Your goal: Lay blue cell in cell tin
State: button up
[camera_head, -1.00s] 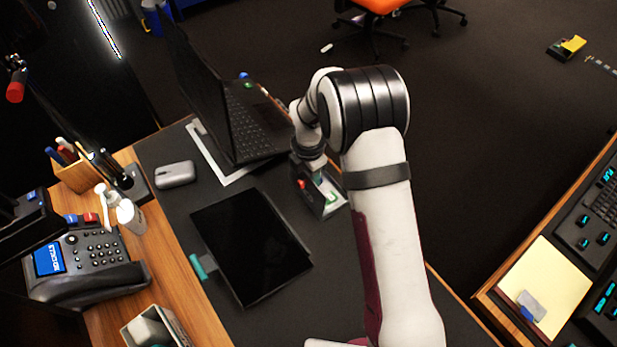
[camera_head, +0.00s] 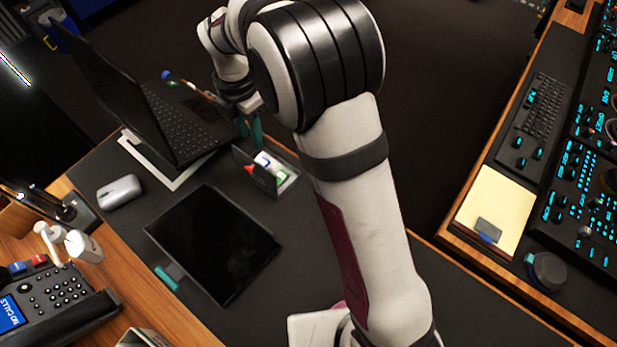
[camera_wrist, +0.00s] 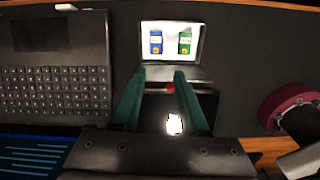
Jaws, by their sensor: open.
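The cell tin (camera_head: 287,184) is a small open box with a pale inside and a raised dark lid (camera_head: 242,166). It also shows in the wrist view (camera_wrist: 201,28). The blue cell (camera_wrist: 156,42) lies in the tin, left of a green cell (camera_wrist: 184,43). In the head view the blue cell (camera_head: 263,159) shows small, beside the lid. My gripper (camera_head: 250,130) has its teal fingers apart, with no cell between them. In the wrist view my gripper (camera_wrist: 160,72) is just short of the tin, with the dark lid between and below the fingers.
A laptop (camera_head: 182,120) stands left of the tin. A black tablet (camera_head: 212,245) lies in front, with a grey mouse (camera_head: 119,191) to its left. A small red thing (camera_head: 250,170) is at the lid. The dark mat right of the tin is partly hidden by my arm.

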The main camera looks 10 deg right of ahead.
jog(key=s+d+r+m, duration=0.7)
jog(key=s+m, duration=0.1)
jog(key=m, duration=0.3)
jog(key=s+d+m+y, duration=0.1)
jog(key=s+d+m, duration=0.2)
jog(key=s+m, duration=0.6)
jog(key=s+d+r+m, duration=0.1)
jog(key=s+d+m, duration=0.2)
jog(key=s+m, duration=0.7)
jog(key=shift+s+m+y, duration=0.25)
jog(key=shift+m+y, duration=0.15)
jog(key=shift+m, duration=0.5)
